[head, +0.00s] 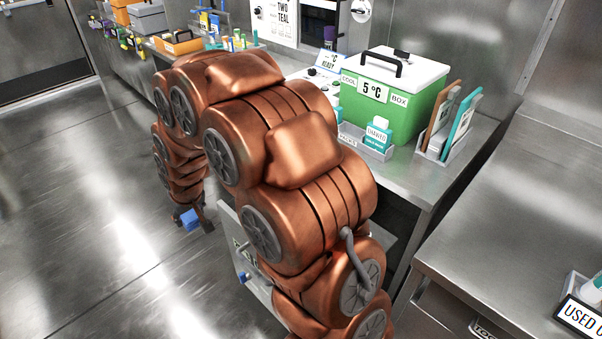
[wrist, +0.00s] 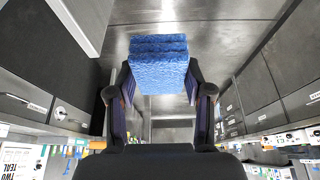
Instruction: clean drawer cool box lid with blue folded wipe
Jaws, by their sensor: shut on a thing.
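A green cool box with a white lid (head: 405,66) and a black handle stands on the steel bench; its labels read "COOL", "5 °C" and "BOX". The lid looks shut. My gripper (head: 193,216) hangs low over the floor, left of and well below the cool box. It is shut on the blue folded wipe (wrist: 159,64), which sits between the fingertips in the wrist view. In the head view, a small part of the wipe (head: 190,219) shows below my arm. My copper arm hides part of the bench and the drawer front.
A rack with brown and teal boards (head: 452,122) stands right of the cool box. A small teal-labelled carton (head: 378,134) stands before it. An orange bin (head: 178,43) is at the back left. The steel counter (head: 510,215) at right is mostly bare. The floor at left is clear.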

